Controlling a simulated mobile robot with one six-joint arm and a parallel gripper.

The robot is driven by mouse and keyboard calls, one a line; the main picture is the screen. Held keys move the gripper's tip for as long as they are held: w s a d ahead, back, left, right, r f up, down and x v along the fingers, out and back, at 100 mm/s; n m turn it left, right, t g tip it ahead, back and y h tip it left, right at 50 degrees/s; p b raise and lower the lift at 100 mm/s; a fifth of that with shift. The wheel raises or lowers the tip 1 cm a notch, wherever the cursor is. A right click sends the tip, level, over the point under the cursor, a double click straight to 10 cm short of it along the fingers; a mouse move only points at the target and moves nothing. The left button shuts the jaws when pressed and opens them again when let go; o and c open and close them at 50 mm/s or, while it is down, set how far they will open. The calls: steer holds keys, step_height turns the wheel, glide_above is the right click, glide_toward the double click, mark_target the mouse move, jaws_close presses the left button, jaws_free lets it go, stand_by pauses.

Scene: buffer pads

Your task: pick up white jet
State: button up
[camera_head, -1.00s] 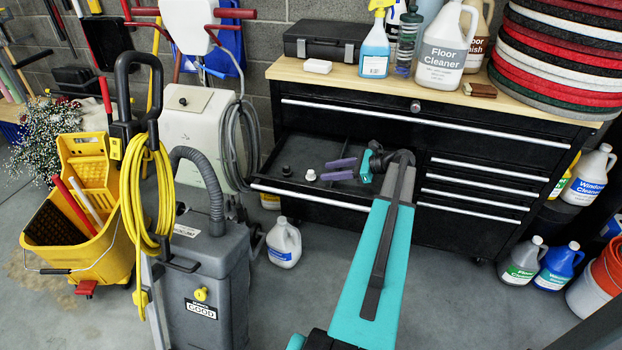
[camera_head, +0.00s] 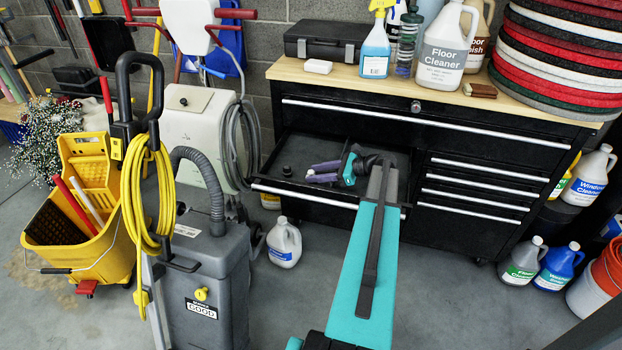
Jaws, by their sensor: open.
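The white jet (camera_head: 310,172) is a small pale piece in the open drawer (camera_head: 305,150) of the black cabinet. Only a little of it shows, at the tips of my gripper's purple fingers. My gripper (camera_head: 312,173) is open and reaches into the drawer from the right, with its fingers pointing left. The fingertips are at the jet, and it appears to lie between them. I cannot tell whether they touch it.
A small black piece (camera_head: 286,171) stands in the drawer just left of my fingertips. The drawer's front edge and silver handle (camera_head: 300,196) are close below. A grey machine (camera_head: 210,270) and a white jug (camera_head: 284,243) stand on the floor in front.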

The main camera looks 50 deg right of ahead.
steer(key=shift+x, duration=1.2)
steer(key=shift+s, duration=0.1)
jaws_close()
